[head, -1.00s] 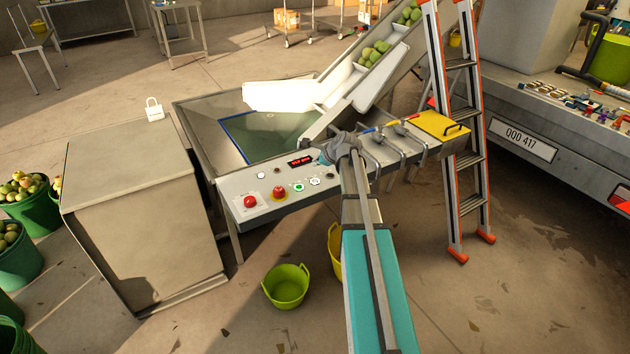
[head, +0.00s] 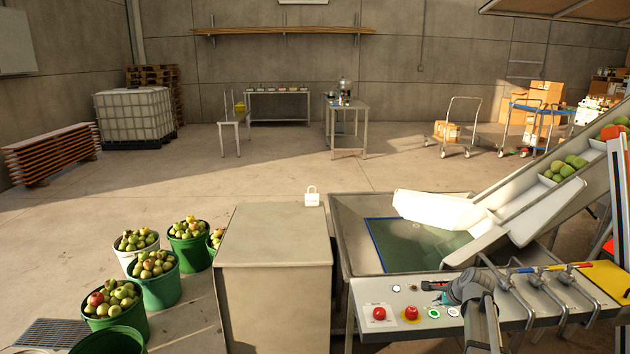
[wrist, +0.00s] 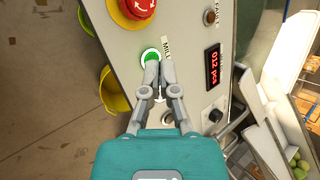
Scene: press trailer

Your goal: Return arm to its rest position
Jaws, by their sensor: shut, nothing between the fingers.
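My gripper (wrist: 159,64) is shut with its fingertips together and nothing between them. In the wrist view the fingertips overlap the edge of a lit green button (wrist: 150,57) on a grey control panel (wrist: 183,45). I cannot tell whether they touch it. In the head view my gripper (head: 441,296) is low over the same panel (head: 372,294), above the green button (head: 434,313). My arm reaches in from the bottom of that view.
A red emergency button (wrist: 138,8) and a red digital display (wrist: 213,67) flank the fingers. Curved metal levers (head: 513,285) stand just right of my arm. A metal cabinet (head: 272,255) stands left of the panel, with buckets of apples (head: 113,300) beyond. A conveyor (head: 520,212) rises at right.

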